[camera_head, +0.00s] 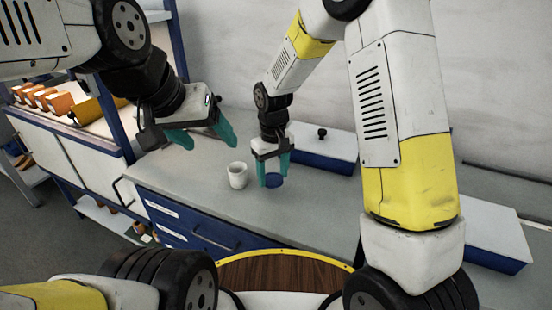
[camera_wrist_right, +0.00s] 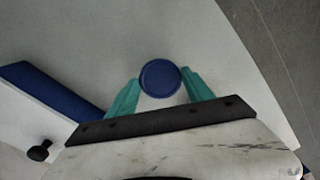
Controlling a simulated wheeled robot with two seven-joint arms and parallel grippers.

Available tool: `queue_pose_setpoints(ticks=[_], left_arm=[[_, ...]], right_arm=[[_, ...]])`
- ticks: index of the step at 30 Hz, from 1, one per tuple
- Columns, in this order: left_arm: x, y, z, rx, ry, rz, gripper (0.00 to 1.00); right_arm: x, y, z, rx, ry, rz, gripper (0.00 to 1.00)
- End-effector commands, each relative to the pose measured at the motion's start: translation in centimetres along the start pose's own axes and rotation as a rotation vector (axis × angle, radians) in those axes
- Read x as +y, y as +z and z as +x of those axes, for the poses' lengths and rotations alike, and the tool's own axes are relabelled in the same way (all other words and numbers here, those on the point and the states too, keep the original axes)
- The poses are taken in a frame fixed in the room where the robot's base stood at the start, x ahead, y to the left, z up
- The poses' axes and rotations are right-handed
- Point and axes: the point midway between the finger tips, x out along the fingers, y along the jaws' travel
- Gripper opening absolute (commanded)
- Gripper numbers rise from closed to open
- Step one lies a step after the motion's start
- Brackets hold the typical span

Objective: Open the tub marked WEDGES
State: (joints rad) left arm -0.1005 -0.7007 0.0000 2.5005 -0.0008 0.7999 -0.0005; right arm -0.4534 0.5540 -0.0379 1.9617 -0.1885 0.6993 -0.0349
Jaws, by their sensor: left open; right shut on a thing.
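A small white tub (camera_head: 237,175) stands upright on the grey counter; its top shows no blue cover, and no marking on it can be read. My right gripper (camera_head: 273,173) points down just right of the tub, shut on a round blue lid (camera_head: 274,181). The lid also shows as a blue disc (camera_wrist_right: 160,78) between the teal fingertips in the right wrist view. It is low over the counter; I cannot tell whether it touches. My left gripper (camera_head: 200,134) is open and empty, up and left of the tub.
A blue box with a white lid and black knob (camera_head: 322,133) stands behind my right gripper. Another white-topped blue box (camera_head: 495,235) is at the right. Blue drawers (camera_head: 205,232) are below the counter (camera_head: 180,185). A shelf with orange bins (camera_head: 58,103) is at the left.

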Motion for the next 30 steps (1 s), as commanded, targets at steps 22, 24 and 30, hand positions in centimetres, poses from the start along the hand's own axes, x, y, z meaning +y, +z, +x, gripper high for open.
queue_pose_setpoints(ticks=[22, 24, 30], left_arm=[[0.0, 0.0, 0.0, 0.000, 0.000, -0.001, 0.70], [0.0, 0.0, 0.0, 0.000, 0.000, -0.001, 0.70], [0.0, 0.0, 0.0, 0.000, 0.000, -0.001, 0.70]], right_arm=[[3.0, -4.6, 4.1, -0.001, 0.000, 0.000, 0.11], [2.9, -4.6, 4.0, 0.000, 0.000, 0.000, 0.11], [2.9, -4.6, 4.3, -0.001, 0.000, 0.000, 0.11]])
